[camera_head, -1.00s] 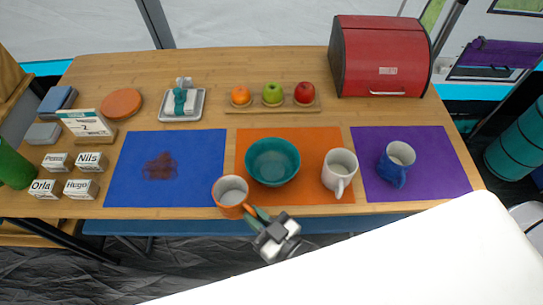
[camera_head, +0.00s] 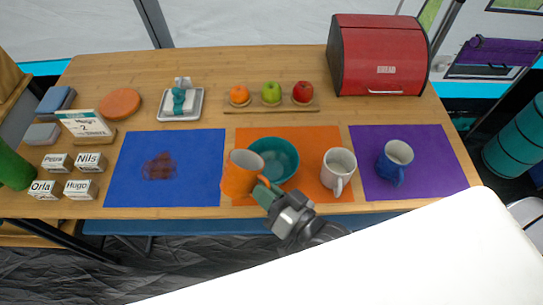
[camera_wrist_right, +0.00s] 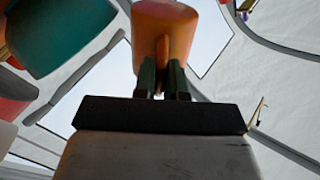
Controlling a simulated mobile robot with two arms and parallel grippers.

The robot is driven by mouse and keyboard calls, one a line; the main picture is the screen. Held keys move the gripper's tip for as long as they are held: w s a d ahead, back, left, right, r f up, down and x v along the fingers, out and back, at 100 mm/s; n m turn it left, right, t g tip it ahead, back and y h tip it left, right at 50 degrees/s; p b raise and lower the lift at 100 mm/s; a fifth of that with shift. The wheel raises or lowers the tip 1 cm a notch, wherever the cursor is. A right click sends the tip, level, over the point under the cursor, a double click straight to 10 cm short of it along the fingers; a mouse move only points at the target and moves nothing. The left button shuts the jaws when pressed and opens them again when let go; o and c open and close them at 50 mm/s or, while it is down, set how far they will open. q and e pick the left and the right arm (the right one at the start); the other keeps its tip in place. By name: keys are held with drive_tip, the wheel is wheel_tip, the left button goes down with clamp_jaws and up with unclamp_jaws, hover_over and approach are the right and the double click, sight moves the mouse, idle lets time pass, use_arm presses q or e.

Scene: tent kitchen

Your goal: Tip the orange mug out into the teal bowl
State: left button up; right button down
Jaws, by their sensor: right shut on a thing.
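The orange mug (camera_head: 240,182) is held up over the front left of the teal bowl (camera_head: 286,178), overlapping its left side in the head view. My right gripper (camera_head: 264,192) is shut on the mug's handle. In the right wrist view the mug (camera_wrist_right: 172,30) is between the gripper fingers (camera_wrist_right: 162,80), and the teal bowl (camera_wrist_right: 65,35) shows at the upper left. The mug's mouth faces mostly upward; its contents cannot be made out. The bowl stands on the orange mat (camera_head: 312,198), and the part of its inside I see looks empty. My left gripper is not in view.
A white mug (camera_head: 338,172) stands right of the bowl, and a blue mug (camera_head: 395,160) is on the purple mat (camera_head: 440,165). The blue mat (camera_head: 200,180) at left has a dark reddish stain. A fruit board (camera_head: 270,107) lies behind the bowl.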

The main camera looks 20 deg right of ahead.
drive_tip(key=shift+w+d+r+m, duration=0.1)
drive_tip(key=shift+w+d+m, duration=0.2)
drive_tip(key=shift+d+m, duration=0.25)
drive_tip(key=shift+r+m, duration=0.4)
drive_tip(key=shift+m, duration=0.35)
drive_tip(key=shift+f+m+b, duration=0.3)
drive_tip(key=shift+m+b, duration=0.3)
drive_tip(key=shift+b, duration=0.3)
drive_tip(key=m, duration=0.1)
drive_tip(key=m+b, duration=0.1)
drive_tip(key=m, duration=0.1)
drive_tip(key=shift+w+d+f, duration=0.1)
drive_tip(key=shift+w+d, duration=0.05)
drive_tip(key=shift+d, duration=0.05)
drive_tip(key=shift+r+m, duration=0.25)
drive_tip(key=shift+m, duration=0.25)
drive_tip(key=shift+w+d+r+m, duration=0.3)
drive_tip(key=shift+w+d+m, duration=0.2)
drive_tip(key=shift+d+m, duration=0.35)
